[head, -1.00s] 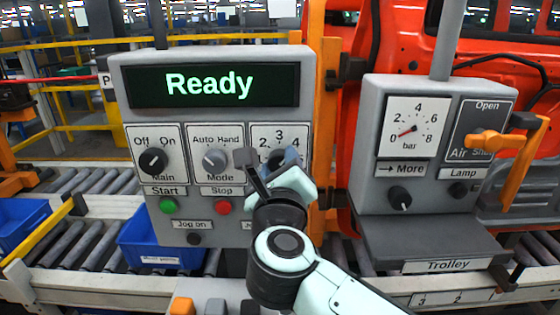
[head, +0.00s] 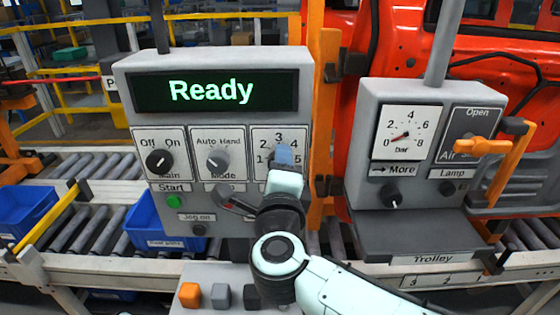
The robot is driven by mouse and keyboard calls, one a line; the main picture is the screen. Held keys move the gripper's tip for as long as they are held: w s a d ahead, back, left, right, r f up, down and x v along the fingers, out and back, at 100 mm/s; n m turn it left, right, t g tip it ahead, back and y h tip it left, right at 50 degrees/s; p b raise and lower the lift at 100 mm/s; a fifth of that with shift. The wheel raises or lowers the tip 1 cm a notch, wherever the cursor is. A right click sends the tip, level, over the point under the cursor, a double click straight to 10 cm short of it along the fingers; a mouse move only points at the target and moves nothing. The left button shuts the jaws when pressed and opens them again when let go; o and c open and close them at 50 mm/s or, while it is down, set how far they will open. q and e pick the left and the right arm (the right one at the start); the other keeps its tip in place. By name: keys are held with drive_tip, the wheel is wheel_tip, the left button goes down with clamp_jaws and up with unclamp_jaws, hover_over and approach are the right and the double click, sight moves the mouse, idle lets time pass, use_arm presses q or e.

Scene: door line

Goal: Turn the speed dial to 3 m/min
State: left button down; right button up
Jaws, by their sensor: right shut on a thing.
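The speed dial's white plate (head: 262,138) is at the right of the upper row on the grey control panel (head: 305,110). Its figures 1 to 5 show in an arc, with 3 at the top. My right gripper (head: 284,156) is in front of this plate, shut on the speed dial's knob. The knob and its pointer are hidden behind the fingers, so I cannot tell which figure it points at. The display (head: 213,92) reads "Ready" in green. My left gripper is not in view.
The Main knob (head: 159,161) and Mode knob (head: 217,161) are left of the speed dial, with the green Start button (head: 174,202) below. A second box with a bar gauge (head: 407,134) and an orange air handle (head: 482,146) stands to the right, above the Trolley shelf (head: 420,240).

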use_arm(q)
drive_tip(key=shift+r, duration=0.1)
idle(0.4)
use_arm(e)
drive_tip(key=o, duration=1)
drive_tip(key=shift+o, duration=0.2)
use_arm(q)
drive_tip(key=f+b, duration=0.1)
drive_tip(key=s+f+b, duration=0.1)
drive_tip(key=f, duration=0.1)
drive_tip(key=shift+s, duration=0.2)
use_arm(e)
drive_tip(key=s, duration=1.3)
drive_tip(key=shift+s, duration=0.2)
